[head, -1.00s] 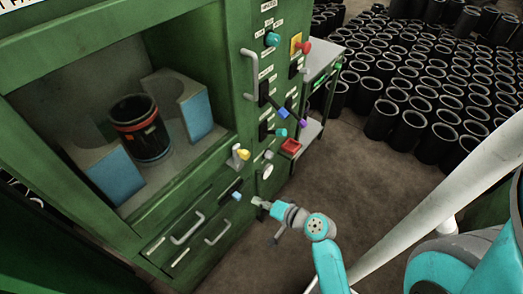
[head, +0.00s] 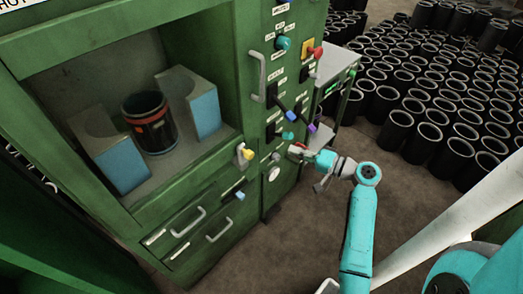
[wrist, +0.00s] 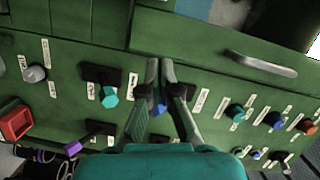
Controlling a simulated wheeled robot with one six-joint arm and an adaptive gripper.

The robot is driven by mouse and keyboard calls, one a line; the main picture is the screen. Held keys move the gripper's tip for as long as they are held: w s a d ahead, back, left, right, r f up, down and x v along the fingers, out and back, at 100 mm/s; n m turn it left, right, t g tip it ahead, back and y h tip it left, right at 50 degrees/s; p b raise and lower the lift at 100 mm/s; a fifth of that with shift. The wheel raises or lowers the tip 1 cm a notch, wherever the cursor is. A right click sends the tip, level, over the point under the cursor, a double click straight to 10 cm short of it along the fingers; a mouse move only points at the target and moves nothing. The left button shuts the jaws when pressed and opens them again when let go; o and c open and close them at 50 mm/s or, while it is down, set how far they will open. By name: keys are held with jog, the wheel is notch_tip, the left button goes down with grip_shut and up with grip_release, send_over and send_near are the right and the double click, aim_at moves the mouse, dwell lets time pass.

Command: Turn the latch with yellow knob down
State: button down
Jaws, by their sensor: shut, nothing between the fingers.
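The latch with the yellow knob (head: 246,153) is on the green machine's front, at the right lower corner of the open chamber. Its yellow end sits on a pale mount; the exact handle angle is too small to tell. My gripper (head: 292,150) is to the right of the latch in the head view, apart from it and in front of the panel. In the wrist view my gripper (wrist: 160,68) has its fingertips together with nothing between them. A blue knob (wrist: 160,106) shows behind the fingers. I do not make out the yellow knob in the wrist view.
Blue (head: 291,117), purple (head: 311,128) and teal (head: 287,135) knobs stick out close to my gripper. Drawer handles (head: 188,221) lie below. The floor (head: 310,230) in front is clear.

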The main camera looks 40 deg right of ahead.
aim_at(240, 157)
jog(key=w+a+f, duration=0.1)
jog(key=w+a, duration=0.5)
jog(key=w, duration=0.3)
jog(key=shift+w+a+f, duration=0.25)
jog(key=shift+a+f, duration=0.05)
jog(key=shift+f, duration=0.05)
jog(key=shift+a, duration=0.15)
dwell(0.4)
